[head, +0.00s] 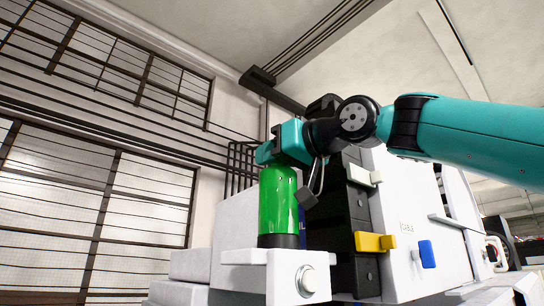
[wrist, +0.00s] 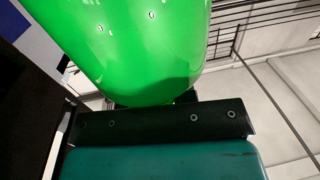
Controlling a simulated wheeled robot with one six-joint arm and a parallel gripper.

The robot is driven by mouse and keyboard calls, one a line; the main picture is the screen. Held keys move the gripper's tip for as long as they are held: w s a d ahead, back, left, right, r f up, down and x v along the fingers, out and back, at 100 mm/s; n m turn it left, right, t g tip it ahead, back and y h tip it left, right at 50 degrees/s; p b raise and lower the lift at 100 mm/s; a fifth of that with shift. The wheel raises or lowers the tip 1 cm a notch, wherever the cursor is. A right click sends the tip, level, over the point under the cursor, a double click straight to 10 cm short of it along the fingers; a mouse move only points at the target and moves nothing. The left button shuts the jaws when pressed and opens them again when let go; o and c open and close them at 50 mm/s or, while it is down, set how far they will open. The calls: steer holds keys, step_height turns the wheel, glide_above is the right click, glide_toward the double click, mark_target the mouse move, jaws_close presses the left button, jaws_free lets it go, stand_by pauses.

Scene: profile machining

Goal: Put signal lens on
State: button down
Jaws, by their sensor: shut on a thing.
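The signal lens (head: 278,200) is a glossy green cylinder standing upright, with a black base (head: 278,241) directly under it on a white housing. No clear gap shows between lens and base, but I cannot tell whether the lens is seated. My gripper (head: 277,163) is at the top of the lens and shut on it; its fingertips are mostly hidden. In the wrist view the green lens (wrist: 130,45) fills the upper middle, close behind a dark bar of my gripper (wrist: 155,122).
The white housing has a round button (head: 306,281) on its front. To the right stand a black column, a yellow block (head: 375,242), a blue block (head: 427,254) and white machine panels (head: 410,228). Barred windows line the left wall. The space left of the lens looks open.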

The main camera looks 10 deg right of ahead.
steer(key=shift+f, duration=0.1)
steer(key=c, duration=0.9)
jaws_free()
steer(key=shift+o, duration=0.2)
steer(key=b+v, duration=0.2)
steer(key=v, duration=1.5)
steer(key=shift+d, duration=0.2)
steer(key=shift+s, duration=0.2)
